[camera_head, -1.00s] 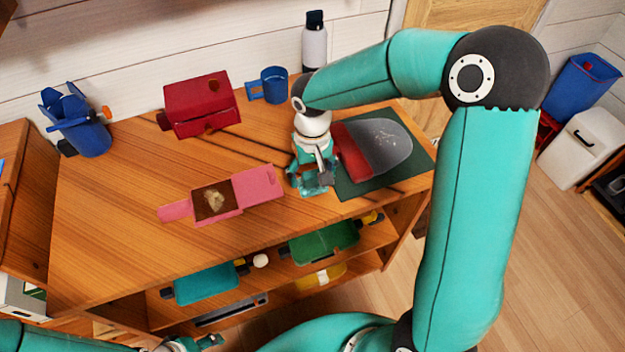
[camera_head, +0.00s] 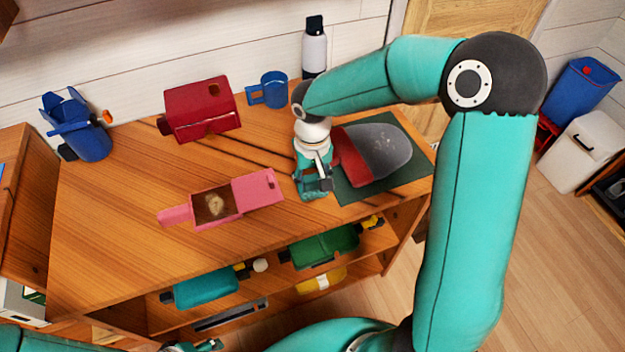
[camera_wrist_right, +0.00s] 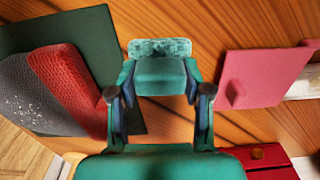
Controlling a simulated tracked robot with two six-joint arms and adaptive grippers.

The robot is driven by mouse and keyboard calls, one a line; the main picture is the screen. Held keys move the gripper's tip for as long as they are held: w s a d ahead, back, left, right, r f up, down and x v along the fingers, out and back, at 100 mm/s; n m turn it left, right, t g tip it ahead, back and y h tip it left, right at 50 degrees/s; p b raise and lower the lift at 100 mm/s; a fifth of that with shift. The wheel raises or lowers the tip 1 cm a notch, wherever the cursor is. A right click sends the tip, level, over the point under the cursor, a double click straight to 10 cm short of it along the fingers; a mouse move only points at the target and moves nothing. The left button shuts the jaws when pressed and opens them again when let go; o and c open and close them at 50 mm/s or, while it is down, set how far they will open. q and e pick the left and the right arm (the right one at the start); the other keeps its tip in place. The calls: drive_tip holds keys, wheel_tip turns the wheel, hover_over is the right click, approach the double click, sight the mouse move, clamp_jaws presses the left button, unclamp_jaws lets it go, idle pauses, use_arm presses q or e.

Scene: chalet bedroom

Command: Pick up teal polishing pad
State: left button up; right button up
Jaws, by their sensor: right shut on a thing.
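The teal polishing pad (camera_wrist_right: 160,48), with a mottled pale-green edge, shows between the fingers of my right gripper (camera_wrist_right: 160,76) in the right wrist view. The fingers are shut on it from both sides. In the head view my right gripper (camera_head: 314,182) points down at the wooden top, left of the dark green mat. The pad there is mostly covered by the fingers, and I cannot tell whether it touches the top. Only a small part of my left gripper (camera_head: 197,346) shows at the bottom edge, and its jaws cannot be made out.
A red and grey pad (camera_head: 378,150) lies on the dark green mat (camera_head: 418,172) just right of my right gripper. A pink open box (camera_head: 258,188) stands left of it. A red box (camera_head: 200,110), blue mug (camera_head: 270,90) and bottle (camera_head: 314,50) stand behind.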

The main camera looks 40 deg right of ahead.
sight(312, 177)
wheel_tip(312, 177, up, 20)
drive_tip(key=p, duration=0.1)
drive_tip(key=shift+f, duration=0.1)
idle(0.4)
drive_tip(key=shift+o, duration=0.9)
drive_tip(key=shift+c, duration=1.3)
drive_tip(key=w+a+f, duration=0.4)
drive_tip(key=a+f, duration=0.3)
drive_tip(key=f, duration=0.4)
drive_tip(key=shift+a+p, duration=0.2)
drive_tip(key=shift+p, duration=0.15)
